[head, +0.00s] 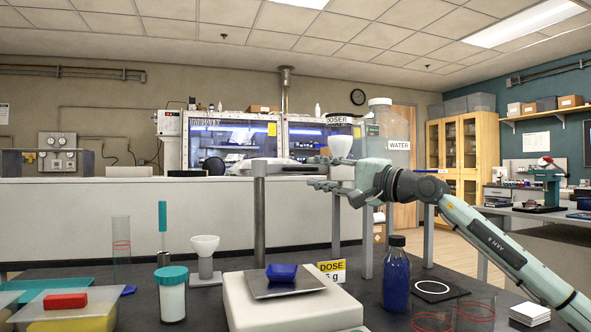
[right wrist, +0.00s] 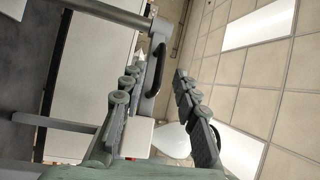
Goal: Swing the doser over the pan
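The doser (head: 341,146), a white cone with a DOSER label, is at the end of a grey horizontal arm (head: 290,169) on an upright post (head: 259,215). It is right of and above the balance pan (head: 283,289), which bears a blue weighing boat (head: 281,271). My right gripper (head: 318,173) is beside the doser's lower part, fingers pointing left. The right wrist view shows its two fingers (right wrist: 158,85) apart, with a black curved handle (right wrist: 155,70) beyond and between them; contact cannot be told. My left gripper is in neither view.
A white balance (head: 290,313) stands on the dark bench with a DOSE card (head: 331,270) behind it. A blue bottle (head: 396,275), a funnel on a stand (head: 205,258) and a teal-lidded jar (head: 172,295) stand around it. A WATER vessel (head: 399,145) is behind my right wrist.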

